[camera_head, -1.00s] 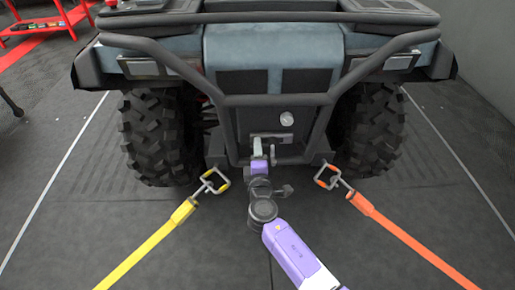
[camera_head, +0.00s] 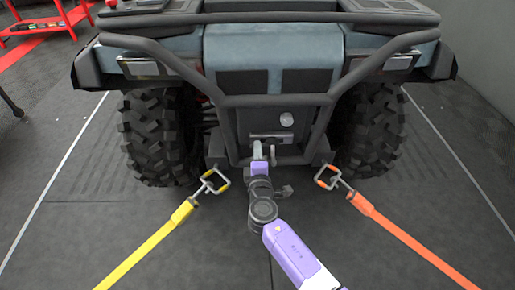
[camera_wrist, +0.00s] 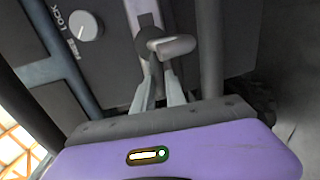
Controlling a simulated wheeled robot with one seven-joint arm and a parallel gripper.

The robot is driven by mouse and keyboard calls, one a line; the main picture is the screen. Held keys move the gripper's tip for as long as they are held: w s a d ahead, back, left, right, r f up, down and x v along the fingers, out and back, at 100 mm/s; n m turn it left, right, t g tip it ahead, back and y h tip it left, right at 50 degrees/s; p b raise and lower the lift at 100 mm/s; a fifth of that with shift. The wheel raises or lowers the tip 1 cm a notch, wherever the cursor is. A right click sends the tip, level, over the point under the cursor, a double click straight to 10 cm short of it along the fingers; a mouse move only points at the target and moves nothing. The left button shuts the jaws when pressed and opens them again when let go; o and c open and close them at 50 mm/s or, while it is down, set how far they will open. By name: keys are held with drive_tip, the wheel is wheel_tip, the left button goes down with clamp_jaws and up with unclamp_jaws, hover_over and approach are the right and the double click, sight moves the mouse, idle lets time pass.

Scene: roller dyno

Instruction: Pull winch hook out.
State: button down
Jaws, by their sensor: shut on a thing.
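The grey winch hook (camera_wrist: 172,46) is between the fingers of my gripper (camera_wrist: 158,80) in the wrist view, with its rounded end pointing right. My gripper (camera_head: 258,150) is shut on it low in front of the vehicle's rear bumper. In the head view only a small part of the hook (camera_head: 273,152) shows beside the fingers. The winch's light metal plate (camera_head: 268,136) is just above and behind them. A round white knob (camera_wrist: 85,26) marked LOCK and FREE is at upper left in the wrist view; it also shows in the head view (camera_head: 287,119). Any winch line is hard to make out.
The dark tubular bumper (camera_head: 225,125) frames the winch on both sides. A yellow strap (camera_head: 150,252) and an orange strap (camera_head: 405,238) are hooked low at left and right. A red cart (camera_head: 40,22) stands far left.

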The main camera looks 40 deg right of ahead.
drive_tip(key=shift+w+r, duration=0.1)
drive_tip(key=shift+r, duration=0.3)
idle(0.3)
drive_tip(key=f+b+v, duration=0.2)
drive_tip(key=v, duration=2.1)
drive_tip(key=shift+s, duration=0.35)
drive_tip(key=shift+f, duration=0.15)
drive_tip(key=c, duration=1.4)
unclamp_jaws()
drive_tip(key=shift+o, duration=0.2)
drive_tip(key=shift+f, duration=0.1)
